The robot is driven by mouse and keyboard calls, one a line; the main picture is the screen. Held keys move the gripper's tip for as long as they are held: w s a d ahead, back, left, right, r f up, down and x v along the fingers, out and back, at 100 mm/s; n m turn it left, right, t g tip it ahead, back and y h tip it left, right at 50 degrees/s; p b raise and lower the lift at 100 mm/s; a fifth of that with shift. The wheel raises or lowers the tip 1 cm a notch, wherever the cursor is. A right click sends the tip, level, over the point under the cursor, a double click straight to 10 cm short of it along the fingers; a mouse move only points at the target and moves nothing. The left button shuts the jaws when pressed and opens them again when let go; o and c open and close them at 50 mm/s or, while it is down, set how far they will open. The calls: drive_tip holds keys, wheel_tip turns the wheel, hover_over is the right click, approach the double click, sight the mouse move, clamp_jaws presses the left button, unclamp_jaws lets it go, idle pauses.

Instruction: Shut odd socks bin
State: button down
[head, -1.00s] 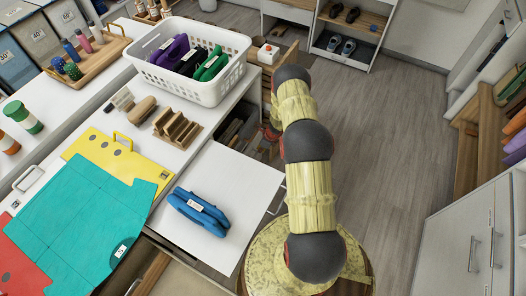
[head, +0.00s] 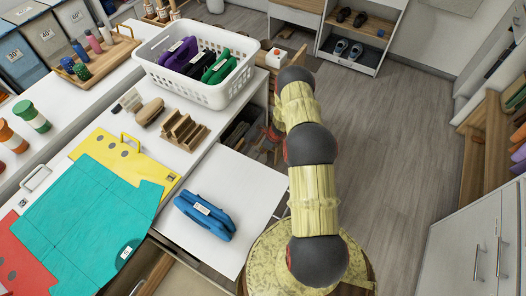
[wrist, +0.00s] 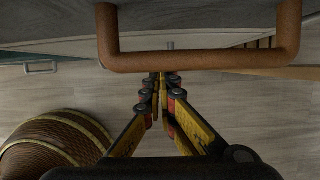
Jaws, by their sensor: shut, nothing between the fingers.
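In the wrist view, a brown U-shaped handle (wrist: 200,62) stands out from a grey front panel (wrist: 200,18) at the top. My gripper (wrist: 160,76) is shut and empty, its fingertips close to the handle's bar; I cannot tell whether they touch it. No label shows, so I cannot tell whether this is the odd socks bin. In the head view, an open wooden compartment (head: 261,150) with dark contents shows beside the counter, partly behind my arm. My gripper is mostly hidden there.
A white basket (head: 190,86) with coloured bundles stands on the counter. A blue bundle (head: 205,215) lies on a white surface left of my arm. A wicker basket (wrist: 62,147) is at lower left in the wrist view. The floor (head: 385,150) at right is clear.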

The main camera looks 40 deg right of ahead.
drive_tip(key=v, duration=1.1)
drive_tip(key=shift+r, duration=0.2)
drive_tip(key=shift+s, duration=0.15)
